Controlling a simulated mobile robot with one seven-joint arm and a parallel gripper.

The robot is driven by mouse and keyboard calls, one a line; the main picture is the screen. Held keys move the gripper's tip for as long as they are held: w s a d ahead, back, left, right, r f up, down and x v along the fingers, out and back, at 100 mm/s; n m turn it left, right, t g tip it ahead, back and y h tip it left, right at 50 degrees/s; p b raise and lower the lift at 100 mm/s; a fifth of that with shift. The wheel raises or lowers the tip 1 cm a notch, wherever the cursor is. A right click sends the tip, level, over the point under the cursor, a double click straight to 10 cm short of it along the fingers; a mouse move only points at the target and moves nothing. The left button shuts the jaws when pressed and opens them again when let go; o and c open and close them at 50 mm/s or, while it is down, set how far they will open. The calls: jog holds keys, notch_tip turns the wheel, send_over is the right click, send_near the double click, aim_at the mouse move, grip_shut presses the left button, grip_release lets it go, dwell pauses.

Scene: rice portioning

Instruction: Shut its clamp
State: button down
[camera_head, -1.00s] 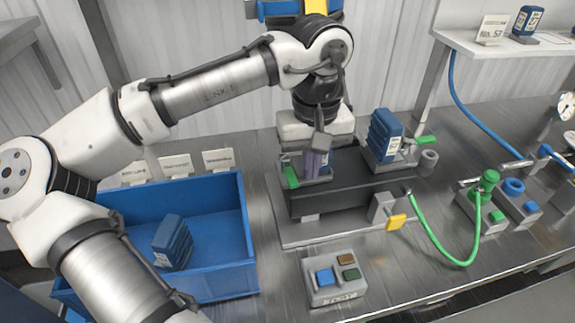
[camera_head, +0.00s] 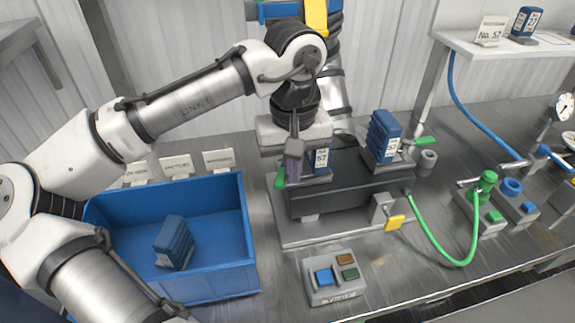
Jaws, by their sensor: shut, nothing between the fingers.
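A dark fixture (camera_head: 345,192) stands on a grey plate on the bench. A blue block (camera_head: 320,159) with a "57" label sits at its left end, partly behind my gripper. A green clamp handle (camera_head: 281,181) is at that end, low and left of the block. My gripper (camera_head: 292,178) points down, shut and empty, just right of the handle; I cannot tell whether they touch. A taller blue block (camera_head: 383,136) stands at the right end, with another green clamp handle (camera_head: 425,141) sticking out to the right.
A blue bin (camera_head: 205,283) holding a dark blue block (camera_head: 173,243) is at left. A button box (camera_head: 335,278) stands in front of the fixture. A yellow-handled part (camera_head: 395,222) and a green hose (camera_head: 463,263) are at right. Small cards stand behind the bin.

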jog(key=shift+s+a, duration=0.2)
jog(key=shift+a, duration=0.4)
jog(key=shift+w+a+p, duration=0.15)
jog(key=shift+a+p, duration=0.15)
jog(key=shift+a, duration=0.5)
jog(key=shift+w+a+f, duration=0.1)
jog(key=shift+a, duration=0.05)
